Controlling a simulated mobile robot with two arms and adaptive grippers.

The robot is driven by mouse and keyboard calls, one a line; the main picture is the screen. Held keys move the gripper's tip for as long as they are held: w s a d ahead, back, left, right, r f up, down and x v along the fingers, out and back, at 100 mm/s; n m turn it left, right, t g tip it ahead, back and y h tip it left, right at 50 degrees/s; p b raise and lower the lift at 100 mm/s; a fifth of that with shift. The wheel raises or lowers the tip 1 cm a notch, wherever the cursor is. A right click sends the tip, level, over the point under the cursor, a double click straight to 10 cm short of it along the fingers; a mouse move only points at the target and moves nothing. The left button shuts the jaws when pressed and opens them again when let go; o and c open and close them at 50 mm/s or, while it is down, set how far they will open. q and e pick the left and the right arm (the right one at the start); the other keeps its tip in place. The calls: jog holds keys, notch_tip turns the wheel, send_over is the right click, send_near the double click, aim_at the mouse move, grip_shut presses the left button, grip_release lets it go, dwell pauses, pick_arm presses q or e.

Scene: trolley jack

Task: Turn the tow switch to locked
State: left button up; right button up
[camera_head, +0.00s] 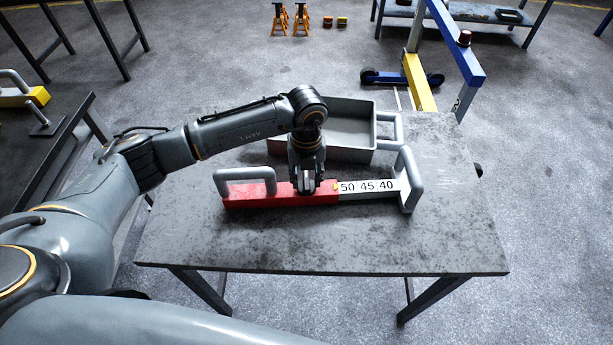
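A long tool lies on the grey table (430,240). It has a red body (250,200), a grey loop handle (245,173) on its left, a white scale (365,187) marked 50 45 40 and a grey end handle (410,185). A small yellow mark (337,187) sits where the red body meets the scale. My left gripper (306,191) points down at the right part of the red body, touching or just above it. Its fingers overlap, so I cannot tell its opening. I cannot make out any part labelled as a tow switch. My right gripper is out of view.
A grey tray (345,155) with a side handle stands behind the tool. A blue and yellow wheeled frame (420,80) stands on the floor beyond the table. Orange stands (290,18) are farther back. The table's front and right are clear.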

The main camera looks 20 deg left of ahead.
aim_at(306, 180)
pick_arm(q)
notch_tip(306, 180, up, 12)
dwell(0.6)
dwell(0.4)
